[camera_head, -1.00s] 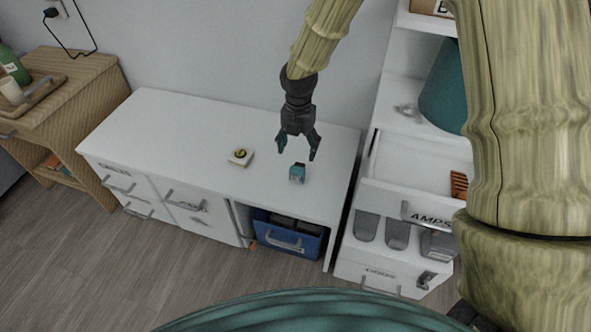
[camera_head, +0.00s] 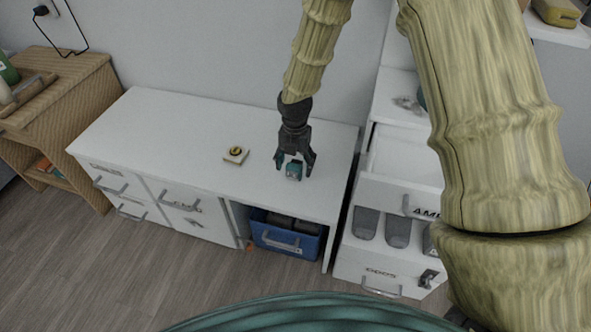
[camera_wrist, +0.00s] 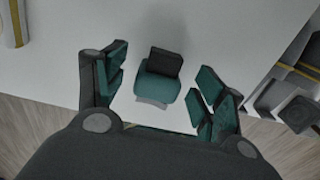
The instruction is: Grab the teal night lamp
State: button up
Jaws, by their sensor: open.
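The teal night lamp (camera_head: 293,171) is a small teal block with a dark part, standing on the white desk top (camera_head: 190,130). In the wrist view the lamp (camera_wrist: 158,82) lies between the two fingers, with a gap on both sides. My gripper (camera_head: 295,163) is open and lowered around the lamp from above. In the wrist view my gripper (camera_wrist: 160,88) shows its teal-padded fingers spread apart. The fingers partly hide the lamp in the head view.
A blue bin (camera_head: 287,238) is in the open shelf below. A white drawer unit (camera_head: 385,255) stands close on the right. The desk's left part is clear.

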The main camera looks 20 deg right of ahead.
jog(key=shift+f, duration=0.7)
jog(key=c, duration=1.1)
jog(key=shift+r, duration=0.1)
